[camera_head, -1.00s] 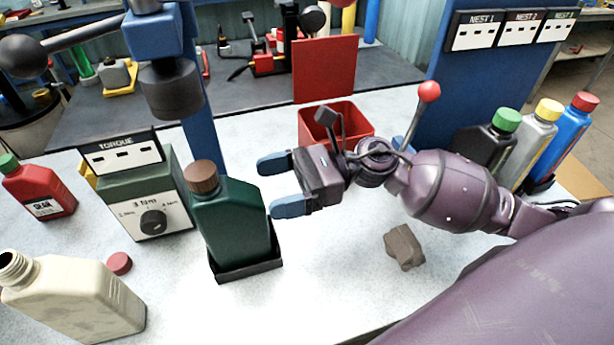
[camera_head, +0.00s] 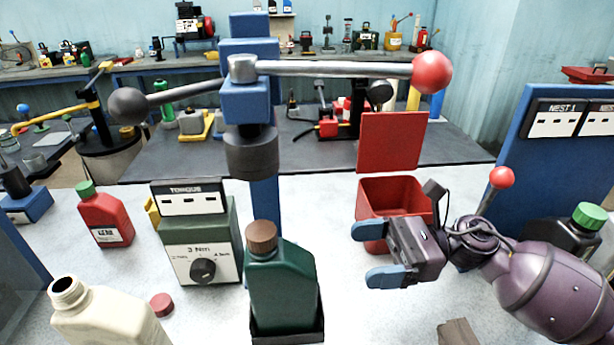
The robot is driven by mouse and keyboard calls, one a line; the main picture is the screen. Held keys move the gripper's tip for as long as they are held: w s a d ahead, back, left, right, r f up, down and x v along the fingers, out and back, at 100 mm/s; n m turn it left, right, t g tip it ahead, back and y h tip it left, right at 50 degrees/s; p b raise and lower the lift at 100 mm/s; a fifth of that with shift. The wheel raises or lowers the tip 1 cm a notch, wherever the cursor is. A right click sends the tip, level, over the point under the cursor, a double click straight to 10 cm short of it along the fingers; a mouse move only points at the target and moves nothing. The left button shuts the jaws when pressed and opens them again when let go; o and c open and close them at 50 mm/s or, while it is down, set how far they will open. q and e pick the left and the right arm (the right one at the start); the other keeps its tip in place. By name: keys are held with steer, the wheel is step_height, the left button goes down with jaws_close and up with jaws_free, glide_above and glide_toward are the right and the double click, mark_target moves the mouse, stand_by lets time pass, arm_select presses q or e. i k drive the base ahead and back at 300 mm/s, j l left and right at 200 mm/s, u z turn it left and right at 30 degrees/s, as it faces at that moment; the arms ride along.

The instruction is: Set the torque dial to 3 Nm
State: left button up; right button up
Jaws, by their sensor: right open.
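The torque box (camera_head: 226,226) is green, with a TORQUE display on top and a white front plate. The dark torque dial (camera_head: 203,270) sits on that plate, with "3 Nm" printed above it and other marks to its left and right. Its pointer is too small to read surely. My right gripper (camera_head: 371,254) is open and empty, fingers pointing left, in front of the red bin and well to the right of the dial. A green bottle with a brown cap (camera_head: 281,284) stands in a black holder between them. My left gripper is not in view.
A press with a long ball-ended lever (camera_head: 335,69) stands behind the bottle. A red bin (camera_head: 395,193) is behind my gripper. A red bottle (camera_head: 106,218), an open cream bottle (camera_head: 105,318) and a loose red cap (camera_head: 162,305) are at left. A brown block (camera_head: 458,333) lies at front right.

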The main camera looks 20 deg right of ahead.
mark_target(202, 271)
steer(key=k, duration=1)
